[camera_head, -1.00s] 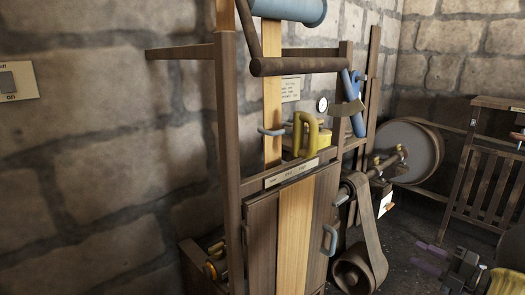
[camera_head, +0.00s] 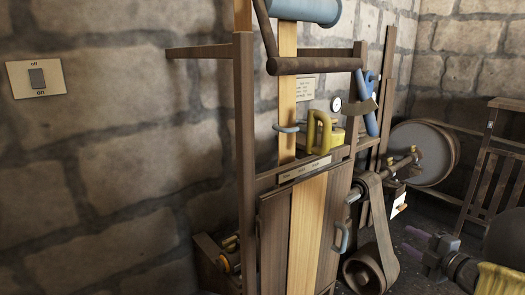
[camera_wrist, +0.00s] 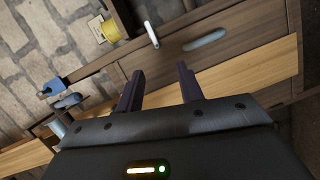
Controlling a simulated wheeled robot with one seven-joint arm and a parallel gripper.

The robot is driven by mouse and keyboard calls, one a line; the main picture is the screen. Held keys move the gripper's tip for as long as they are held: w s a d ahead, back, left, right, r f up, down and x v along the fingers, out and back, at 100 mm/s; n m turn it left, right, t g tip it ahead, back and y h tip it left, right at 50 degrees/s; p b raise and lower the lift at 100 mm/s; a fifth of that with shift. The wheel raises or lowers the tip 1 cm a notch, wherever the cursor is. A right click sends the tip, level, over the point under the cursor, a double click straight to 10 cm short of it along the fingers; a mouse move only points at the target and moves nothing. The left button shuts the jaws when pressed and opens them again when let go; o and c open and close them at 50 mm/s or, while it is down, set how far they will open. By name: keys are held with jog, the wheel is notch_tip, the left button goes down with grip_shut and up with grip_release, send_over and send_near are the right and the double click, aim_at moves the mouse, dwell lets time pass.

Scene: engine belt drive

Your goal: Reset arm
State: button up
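My gripper (camera_head: 425,250) is at the lower right of the head view, to the right of the wooden machine and apart from it. In the wrist view its two dark fingers (camera_wrist: 160,84) stand apart with nothing between them, so it is open and empty. The wooden machine (camera_head: 246,150) stands against the stone wall, with a yellow handled block (camera_head: 322,132) on its ledge. The yellow block also shows at the top of the wrist view (camera_wrist: 105,28).
A belt (camera_head: 374,225) and a large grey wheel (camera_head: 420,153) are on the machine's right side. A wooden rack (camera_head: 490,165) stands at the far right. A light switch (camera_head: 37,78) is on the wall at left. Dark floor shows between machine and rack.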

jog(key=a+f+m+g+h, duration=0.3)
jog(key=a+m+h, duration=0.4)
jog(key=a+m, duration=0.3)
jog(key=s+a+f+m+g+y, duration=0.1)
jog(key=s+a+f+m+g, duration=0.35)
jog(key=s+a, duration=0.45)
jog(key=s+a+f+m+g, duration=0.3)
jog(key=s+a+m+g, duration=0.3)
jog(key=s, duration=0.6)
notch_tip(320, 180, up, 36)
jog(key=w+p, duration=0.1)
jog(key=p, duration=3.5)
jog(key=shift+a+t, duration=0.35)
jog(key=shift+n, duration=0.25)
